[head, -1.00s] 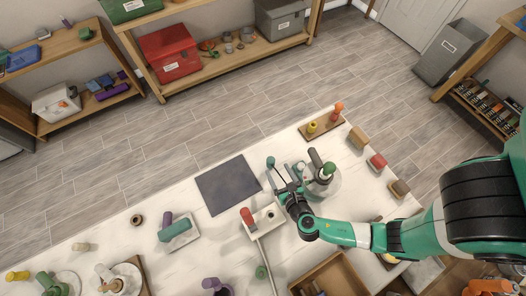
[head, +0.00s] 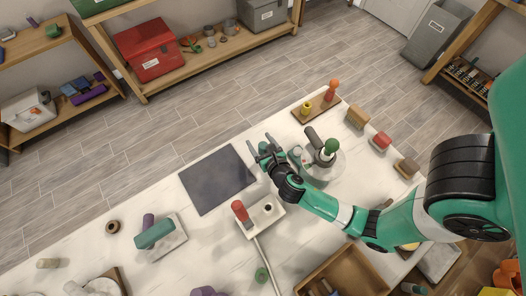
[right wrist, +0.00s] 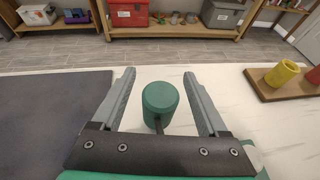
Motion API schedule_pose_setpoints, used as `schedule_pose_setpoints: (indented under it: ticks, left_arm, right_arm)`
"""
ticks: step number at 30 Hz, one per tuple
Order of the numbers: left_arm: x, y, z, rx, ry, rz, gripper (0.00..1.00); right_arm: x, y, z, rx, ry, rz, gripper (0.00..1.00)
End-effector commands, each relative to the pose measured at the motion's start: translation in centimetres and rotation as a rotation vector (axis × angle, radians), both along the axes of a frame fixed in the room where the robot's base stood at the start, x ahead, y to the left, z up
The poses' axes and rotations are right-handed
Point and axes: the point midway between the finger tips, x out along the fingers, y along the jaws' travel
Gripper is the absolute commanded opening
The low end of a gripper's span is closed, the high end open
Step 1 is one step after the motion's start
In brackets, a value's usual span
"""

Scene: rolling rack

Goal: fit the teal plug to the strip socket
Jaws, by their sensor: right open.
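The teal plug (right wrist: 160,97) is a short cylinder with a thin dark stem. In the right wrist view it lies between the two fingers of my right gripper (right wrist: 160,80), with a visible gap on each side. In the head view the plug (head: 263,147) is small and partly hidden by my right gripper (head: 262,143), which is open beside the dark mat's right edge. The strip socket (head: 271,220) is a white strip with a red plug at its left end, a dark hole to the right and a grey cable. My left gripper is out of view.
A dark mat (head: 217,179) lies left of my right gripper. A round plate with a dark-handled item and a green-topped piece (head: 331,146) stands to the right. A wooden peg board (head: 317,108) with yellow and orange pegs is behind. An open wooden tray (head: 340,268) lies in front.

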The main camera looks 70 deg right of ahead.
Motion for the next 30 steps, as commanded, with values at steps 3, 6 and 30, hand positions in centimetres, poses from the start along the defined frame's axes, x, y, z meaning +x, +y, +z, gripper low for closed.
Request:
schedule_pose_setpoints:
  ticks: [3, 6, 30]
  left_arm:
    - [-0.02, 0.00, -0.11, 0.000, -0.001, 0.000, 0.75]
    - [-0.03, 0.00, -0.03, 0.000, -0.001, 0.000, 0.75]
    - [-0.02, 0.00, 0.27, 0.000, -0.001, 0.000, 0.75]
  right_arm:
    - [0.26, -0.24, -0.08, 0.001, -0.001, 0.001, 0.77]
    - [0.24, -0.21, -0.03, 0.001, 0.000, 0.001, 0.77]
    - [0.21, -0.19, 0.44, 0.001, -0.001, 0.001, 0.00]
